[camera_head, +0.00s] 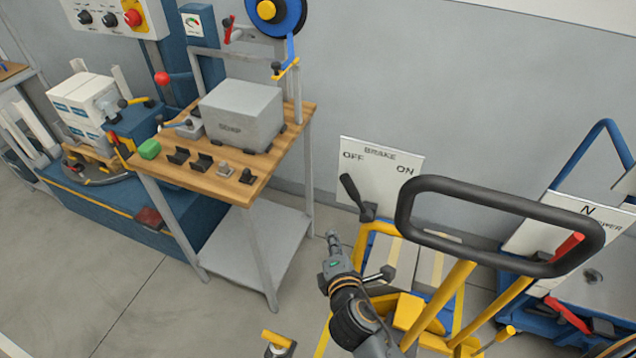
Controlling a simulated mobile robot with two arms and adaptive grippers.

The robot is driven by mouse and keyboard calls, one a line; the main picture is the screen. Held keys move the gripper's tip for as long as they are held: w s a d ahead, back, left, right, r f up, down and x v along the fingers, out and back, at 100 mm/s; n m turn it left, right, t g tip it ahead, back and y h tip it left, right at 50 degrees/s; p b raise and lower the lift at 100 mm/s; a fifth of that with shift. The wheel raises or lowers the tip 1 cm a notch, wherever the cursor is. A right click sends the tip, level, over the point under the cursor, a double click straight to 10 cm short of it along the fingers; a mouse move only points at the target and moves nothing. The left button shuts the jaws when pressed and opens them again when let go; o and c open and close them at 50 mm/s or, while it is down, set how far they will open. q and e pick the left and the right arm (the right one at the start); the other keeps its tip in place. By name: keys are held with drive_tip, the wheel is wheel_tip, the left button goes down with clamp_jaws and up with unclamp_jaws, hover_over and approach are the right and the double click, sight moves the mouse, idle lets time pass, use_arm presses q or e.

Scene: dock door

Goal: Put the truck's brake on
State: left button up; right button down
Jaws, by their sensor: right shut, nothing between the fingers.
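The brake plate (382,165) is white, with OFF at its left and ON at its right. In front of it the black brake lever (354,194) leans up and to the left, to the OFF side. The truck (452,290) has a yellow frame and a black loop handle (500,200), right of the lever. My right gripper (333,240) is shut and empty. It is below and a little left of the lever, apart from it in the picture. My left gripper is not in view.
A wooden-topped bench (215,184) with a grey box (240,113) stands to the left. A blue-framed unit with a plate marked N (580,228) is at the right. A yellow-topped piece (278,340) is low on the floor. Open floor lies at the lower left.

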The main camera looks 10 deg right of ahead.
sight(356, 197)
drive_tip(key=w+d+r+p, duration=0.3)
drive_tip(key=w+d, duration=0.1)
drive_tip(key=w, duration=0.5)
drive_tip(key=shift+r+n+t+p, duration=0.2)
drive_tip(key=shift+n+t+p, duration=0.1)
drive_tip(key=shift+p, duration=0.1)
idle(0.4)
